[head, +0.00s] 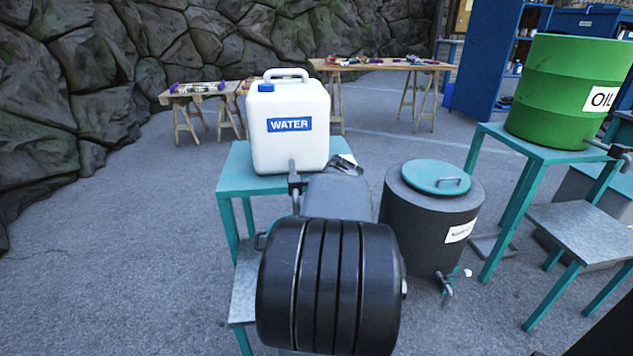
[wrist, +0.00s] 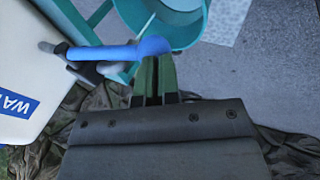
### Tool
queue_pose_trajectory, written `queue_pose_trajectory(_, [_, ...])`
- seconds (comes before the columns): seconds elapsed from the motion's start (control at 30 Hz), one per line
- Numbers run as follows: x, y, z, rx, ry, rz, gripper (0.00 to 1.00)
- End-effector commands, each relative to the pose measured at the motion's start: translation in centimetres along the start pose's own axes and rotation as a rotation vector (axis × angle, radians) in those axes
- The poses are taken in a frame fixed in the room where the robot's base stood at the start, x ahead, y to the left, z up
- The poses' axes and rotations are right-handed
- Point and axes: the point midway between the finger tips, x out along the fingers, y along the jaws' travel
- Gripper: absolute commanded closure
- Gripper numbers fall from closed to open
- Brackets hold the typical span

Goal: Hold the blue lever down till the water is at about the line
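The white water jug (head: 289,128) with a blue cap and a blue WATER label stands on a teal stand (head: 250,178). Its tap (head: 294,182) is at the lower front. In the wrist view the blue lever (wrist: 112,52) extends right from the jug's tap, its rounded end at my gripper's fingertips (wrist: 153,62). The fingers are together with nothing seen between them. I cannot tell whether they press the lever. A round teal container (wrist: 183,22) shows beyond the lever. The water level and line are not visible. My arm hides the lever in the head view.
A dark bin with a teal lid (head: 436,177) and a low tap stands right of the jug. A green OIL drum (head: 565,92) stands on another teal stand at right. Wooden worktables (head: 385,66) are at the back. Open floor lies at left.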

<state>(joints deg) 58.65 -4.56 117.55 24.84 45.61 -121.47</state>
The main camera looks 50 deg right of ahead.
Motion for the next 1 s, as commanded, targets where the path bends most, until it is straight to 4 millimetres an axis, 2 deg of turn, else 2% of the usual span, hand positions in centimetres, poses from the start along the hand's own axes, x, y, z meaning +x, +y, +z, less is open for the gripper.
queue_pose_trajectory(0.03, [0.5, -0.6, 0.0, 0.002, 0.005, -0.018, 1.0])
queue_pose_trajectory(0.17, [-0.5, -0.4, -0.2, 0.001, 0.005, -0.014, 1.0])
queue_pose_trajectory(0.7, [-10.7, -0.5, -0.8, -0.01, 0.004, 0.002, 1.0])
queue_pose_trajectory(1.0, [-13.5, -0.7, -0.8, -0.01, 0.006, 0.001, 1.0])
